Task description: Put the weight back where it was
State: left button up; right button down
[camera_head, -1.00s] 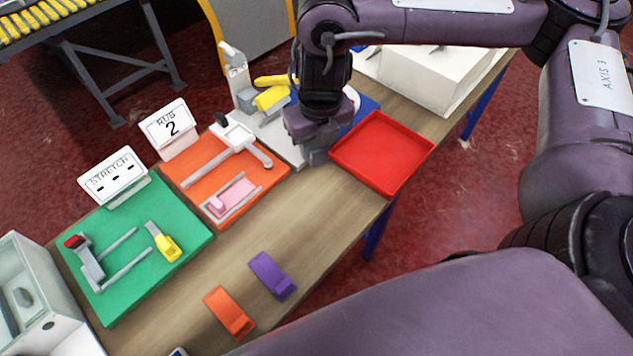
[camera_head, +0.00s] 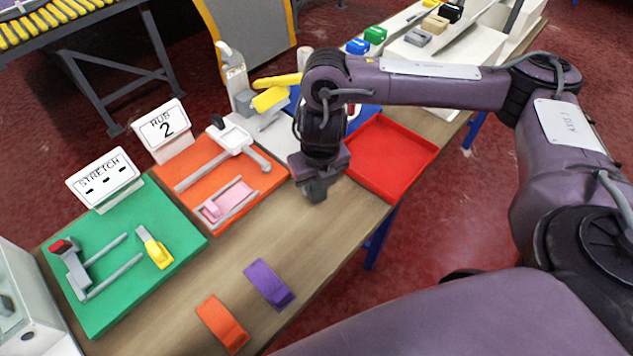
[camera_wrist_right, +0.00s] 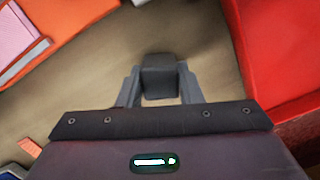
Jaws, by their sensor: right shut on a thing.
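My right gripper (camera_head: 315,190) is over the wooden table, between the orange board and the red tray. It is shut on a small dark grey block (camera_wrist_right: 159,76), which the right wrist view shows between the two fingers. I take this block to be the weight. In the head view it cannot be told apart from the dark fingers. Whether it touches the table is unclear. My left gripper is not in view.
The red tray (camera_head: 426,158) lies right of my gripper. The orange board (camera_head: 272,178), holding a pink piece (camera_head: 217,206), lies left. Nearer are a purple block (camera_head: 269,284) and an orange block (camera_head: 222,323). A green board (camera_head: 120,290) is far left. Table between is bare.

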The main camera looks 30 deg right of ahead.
jog(key=c, duration=1)
grip_release()
jog(key=shift+f, duration=0.1)
jog(key=shift+r, duration=0.4)
jog(key=shift+s+r+p, duration=0.25)
jog(key=shift+r+p, duration=0.4)
jog(key=shift+r, duration=1.25)
jog(key=shift+s+r+p, duration=0.3)
jog(key=shift+r+p, duration=0.35)
jog(key=shift+r, duration=1.3)
jog(key=shift+s+r+p, duration=0.25)
jog(key=shift+r+p, duration=0.4)
jog(key=shift+r, duration=1.25)
